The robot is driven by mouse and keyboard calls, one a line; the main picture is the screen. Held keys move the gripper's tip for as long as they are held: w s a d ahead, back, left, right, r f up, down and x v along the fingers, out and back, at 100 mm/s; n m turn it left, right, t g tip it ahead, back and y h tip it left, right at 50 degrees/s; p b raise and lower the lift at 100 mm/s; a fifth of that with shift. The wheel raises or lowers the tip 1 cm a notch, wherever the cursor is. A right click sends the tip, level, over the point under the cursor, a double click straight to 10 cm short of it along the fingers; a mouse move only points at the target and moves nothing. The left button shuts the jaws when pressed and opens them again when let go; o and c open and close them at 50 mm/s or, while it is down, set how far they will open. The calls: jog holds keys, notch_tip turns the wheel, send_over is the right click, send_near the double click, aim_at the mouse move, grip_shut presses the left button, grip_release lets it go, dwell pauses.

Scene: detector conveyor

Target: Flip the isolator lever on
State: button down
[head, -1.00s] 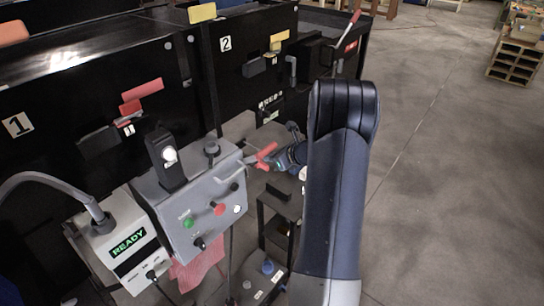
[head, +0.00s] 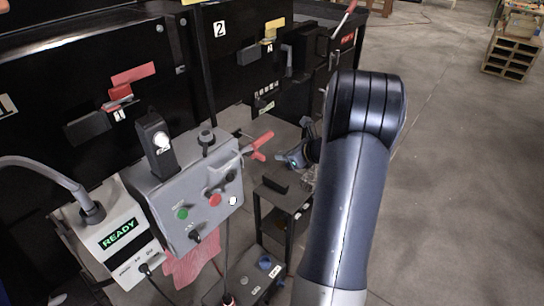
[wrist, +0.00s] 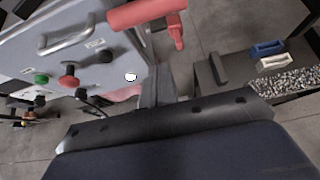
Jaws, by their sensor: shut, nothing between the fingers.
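The lever with red grips (head: 262,146) sticks out from the right side of the grey control box (head: 178,218). In the wrist view its red grip (wrist: 148,13) is large at the top centre. My gripper (head: 284,157) is just right of the lever in the head view, shut and empty, with a small gap between them. My dark arm link hides part of the wrist. In the wrist view the fingers are hard to make out against the grey behind them.
The box face carries a green button (head: 181,213), a red knob (head: 215,199) and a metal handle (wrist: 70,35). A white READY unit (head: 122,240) stands left. A low dark stand (head: 287,198) is below my gripper. Open floor lies right.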

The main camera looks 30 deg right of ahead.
jog(key=v, duration=0.3)
jog(key=shift+s+d, duration=0.15)
jog(key=shift+s, duration=0.2)
jog(key=w+a+f+t+y+b, duration=0.1)
jog(key=w+f+t+b, duration=0.3)
jog(key=b, duration=0.5)
notch_tip(320, 180, down, 3)
jog(key=w+a, duration=0.1)
jog(key=w, duration=0.1)
jog(key=shift+w+a+f+y, duration=0.2)
jog(key=shift+w+f+y, duration=0.05)
jog(key=shift+w+y, duration=0.05)
dwell(0.4)
jog(key=shift+r, duration=0.15)
dwell(0.3)
